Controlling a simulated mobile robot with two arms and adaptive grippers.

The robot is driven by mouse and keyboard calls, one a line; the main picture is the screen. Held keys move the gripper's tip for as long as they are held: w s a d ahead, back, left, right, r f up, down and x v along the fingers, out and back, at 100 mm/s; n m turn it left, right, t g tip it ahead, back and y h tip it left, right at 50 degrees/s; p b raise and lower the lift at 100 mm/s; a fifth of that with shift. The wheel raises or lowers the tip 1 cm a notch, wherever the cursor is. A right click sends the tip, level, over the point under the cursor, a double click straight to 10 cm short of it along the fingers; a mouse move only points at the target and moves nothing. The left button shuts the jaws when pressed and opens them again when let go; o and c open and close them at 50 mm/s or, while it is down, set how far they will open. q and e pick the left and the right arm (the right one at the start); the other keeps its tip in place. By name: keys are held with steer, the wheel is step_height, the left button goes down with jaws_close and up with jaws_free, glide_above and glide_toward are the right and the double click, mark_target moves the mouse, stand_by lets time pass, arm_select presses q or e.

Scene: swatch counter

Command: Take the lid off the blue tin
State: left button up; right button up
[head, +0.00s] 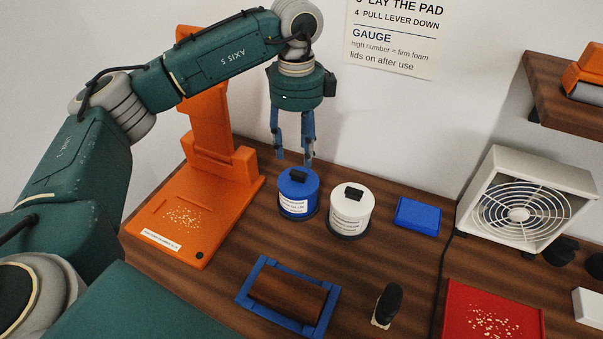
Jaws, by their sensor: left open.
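The blue tin (297,199) stands upright on the wooden counter, with a pale label on its front. Its blue lid (287,181) is on top and carries a black block-shaped knob (299,174). My left gripper (294,156) points down just above the lid, its blue fingers apart and nothing between them. From this view I cannot tell whether a fingertip touches the knob. My right gripper is not in view.
A white tin (350,216) with a black knob stands close to the right of the blue tin. An orange press (208,200) is at the left. A blue frame (325,313) lies in front. A blue block (418,216) and a white fan (507,215) are farther right.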

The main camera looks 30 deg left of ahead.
mark_target(297, 174)
arm_select(q)
steer(key=shift+s+f, duration=0.15)
steer(key=shift+f, duration=0.8)
steer(key=f+p, duration=0.1)
steer(key=f, duration=0.2)
steer(key=f+p, duration=0.1)
steer(key=f, duration=0.1)
steer(key=shift+w+a+p, duration=0.2)
steer(key=shift+w+p, duration=0.1)
steer(key=shift+p, duration=0.05)
steer(key=shift+f, duration=0.4)
steer(key=c, duration=1.1)
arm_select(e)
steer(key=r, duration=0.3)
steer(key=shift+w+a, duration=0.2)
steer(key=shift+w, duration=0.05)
